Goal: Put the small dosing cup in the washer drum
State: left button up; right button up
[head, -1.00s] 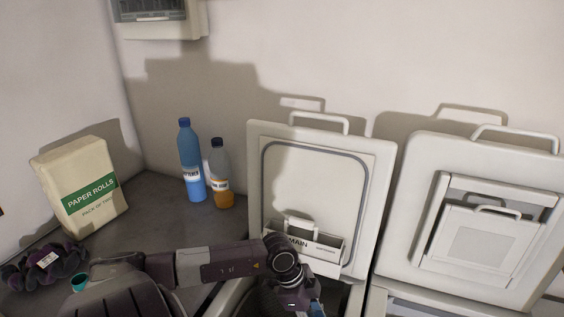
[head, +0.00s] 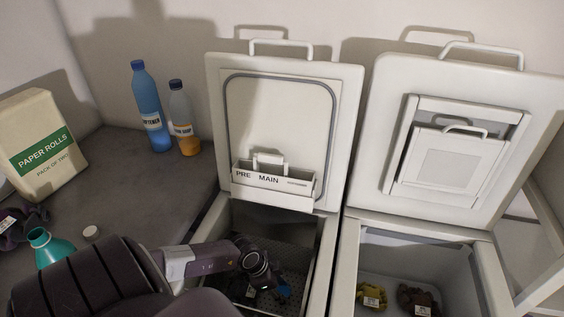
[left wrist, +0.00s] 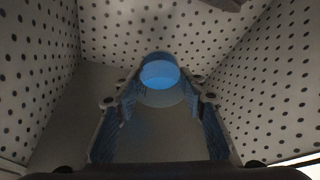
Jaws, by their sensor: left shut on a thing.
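My left gripper (head: 268,292) reaches down inside the open toploader on the left, within its perforated drum (head: 222,262). In the left wrist view the gripper (left wrist: 160,110) is shut on the small dosing cup (left wrist: 162,74), which shows a bright blue round face and a paler rim between the blue-padded fingers. Perforated drum walls (left wrist: 40,70) surround it, with a plain grey surface below. The gap between cup and drum bottom cannot be judged. In the head view my wrist hides the cup. My right gripper is not in view.
The left machine's lid (head: 272,130) stands open with a PRE/MAIN dispenser drawer (head: 272,180). The right machine's lid (head: 400,90) is also open; yellow (head: 372,296) and brown (head: 415,300) bundles lie inside. A teal bottle (head: 50,250), white cap (head: 90,232) and two bottles stand on the counter.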

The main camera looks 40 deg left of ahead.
pick_arm(q)
notch_tip(320, 180, down, 5)
jog(key=shift+f+b, duration=0.2)
jog(key=shift+b, duration=0.4)
jog(key=o, duration=1.2)
jog(key=shift+o, duration=0.2)
jog(key=shift+r, duration=0.15)
jog(key=p+v, duration=0.2)
jog(key=v, duration=1)
jog(key=shift+d, duration=0.1)
